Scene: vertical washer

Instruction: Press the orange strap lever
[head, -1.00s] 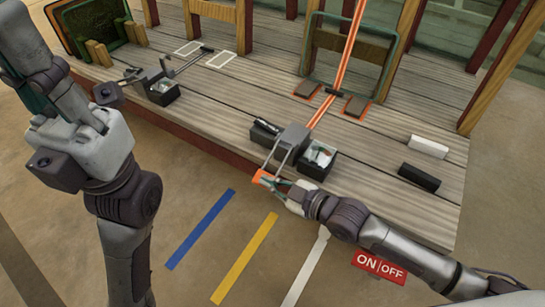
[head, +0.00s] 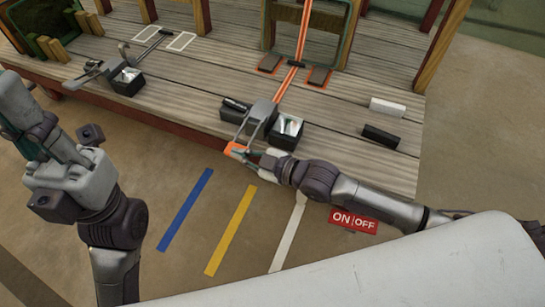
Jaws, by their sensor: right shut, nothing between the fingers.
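The orange strap lever (head: 236,149) is a small orange paddle on two grey arms at the front edge of the wooden deck (head: 180,100). The arms run back to a grey mechanism (head: 262,114), and an orange strap (head: 293,73) runs back from there. My right gripper (head: 256,158) is shut and empty, with its fingertips right at the paddle's right side. Whether they touch it is too small to tell. My left arm stands at the left, away from the lever. Its gripper (head: 12,128) is only partly visible and its fingers are unclear.
Black boxes (head: 287,133) flank the mechanism. A second grey lever mechanism (head: 97,70) sits farther left. White (head: 388,107) and black (head: 381,135) blocks lie on the deck at right. Blue, yellow and white floor stripes and a red ON/OFF sign (head: 354,220) are in front.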

